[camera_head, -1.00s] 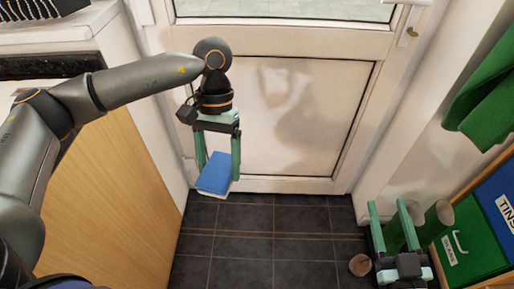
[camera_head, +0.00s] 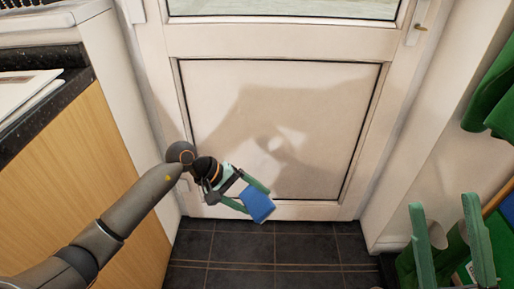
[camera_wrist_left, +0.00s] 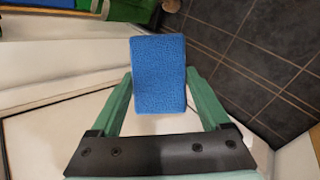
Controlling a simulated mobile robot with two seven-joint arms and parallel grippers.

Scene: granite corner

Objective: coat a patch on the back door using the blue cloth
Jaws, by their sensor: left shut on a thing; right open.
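The blue cloth (camera_head: 258,205) looks like a thick blue pad. My left gripper (camera_head: 252,196) is shut on it, low in front of the back door (camera_head: 290,110). The cloth (camera_wrist_left: 158,74) also shows between the green fingers of my left gripper (camera_wrist_left: 158,88) in the left wrist view. In the head view it overlaps the lower edge of the door panel; I cannot tell whether it touches the door. The door is white and closed, with a large recessed lower panel and soft shadows on it. My right gripper (camera_head: 448,240) is open and empty at the lower right.
A wooden cabinet (camera_head: 70,180) with a dark worktop stands at the left. A green cloth (camera_head: 492,95) hangs at the right wall, above green and blue bins (camera_head: 508,208). Dark floor tiles (camera_head: 270,245) are clear before the door. A door handle (camera_head: 420,27) is at the upper right.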

